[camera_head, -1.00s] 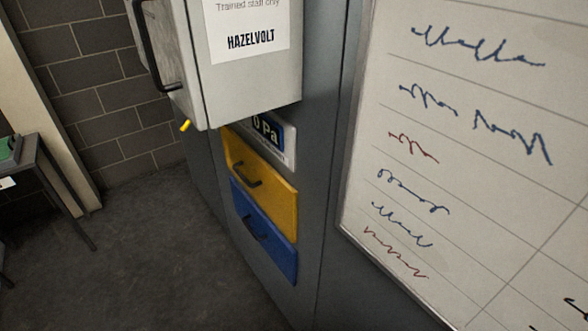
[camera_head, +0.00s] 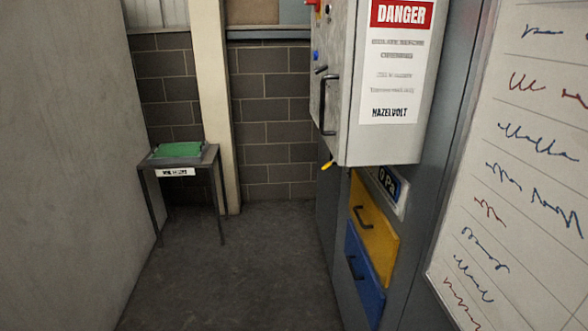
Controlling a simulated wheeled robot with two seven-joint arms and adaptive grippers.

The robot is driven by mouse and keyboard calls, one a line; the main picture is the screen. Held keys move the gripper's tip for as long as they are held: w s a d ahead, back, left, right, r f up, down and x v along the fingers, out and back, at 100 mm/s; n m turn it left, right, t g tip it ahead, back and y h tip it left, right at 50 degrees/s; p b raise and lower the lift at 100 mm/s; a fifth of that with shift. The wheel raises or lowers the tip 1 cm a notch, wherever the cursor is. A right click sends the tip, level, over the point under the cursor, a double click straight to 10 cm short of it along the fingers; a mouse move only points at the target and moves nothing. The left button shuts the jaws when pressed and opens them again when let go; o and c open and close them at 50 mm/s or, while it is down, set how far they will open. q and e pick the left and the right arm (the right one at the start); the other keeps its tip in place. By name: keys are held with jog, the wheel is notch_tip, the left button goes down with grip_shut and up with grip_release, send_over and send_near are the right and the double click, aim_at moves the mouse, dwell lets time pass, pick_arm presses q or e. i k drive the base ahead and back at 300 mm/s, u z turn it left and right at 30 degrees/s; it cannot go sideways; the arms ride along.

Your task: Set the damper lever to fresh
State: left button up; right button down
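No part that I can clearly make out as the damper lever shows. A small yellow piece (camera_head: 328,164) sticks out below the grey cabinet (camera_head: 388,140); I cannot tell what it belongs to. The cabinet carries a red DANGER sign (camera_head: 402,14) and a dark vertical handle (camera_head: 324,104) on its left face. Below it are a yellow drawer front (camera_head: 374,232) and a blue drawer front (camera_head: 362,272), each with a dark handle, and a display reading 0 Pa (camera_head: 389,182). Neither of my grippers is in view.
A small table (camera_head: 212,156) with a green item (camera_head: 178,150) stands at the back left. A whiteboard (camera_head: 510,190) with handwriting fills the right side. A plain wall (camera_head: 70,180) bounds the left. The floor (camera_head: 235,265) between is clear.

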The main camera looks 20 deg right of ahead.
aim_at(325, 167)
jog(key=u, duration=0.15)
jog(key=i, duration=1.55)
jog(key=z, duration=0.4)
jog(key=i, duration=1.35)
jog(key=z, duration=1.65)
jog(key=i, duration=0.75)
jog(key=z, duration=0.65)
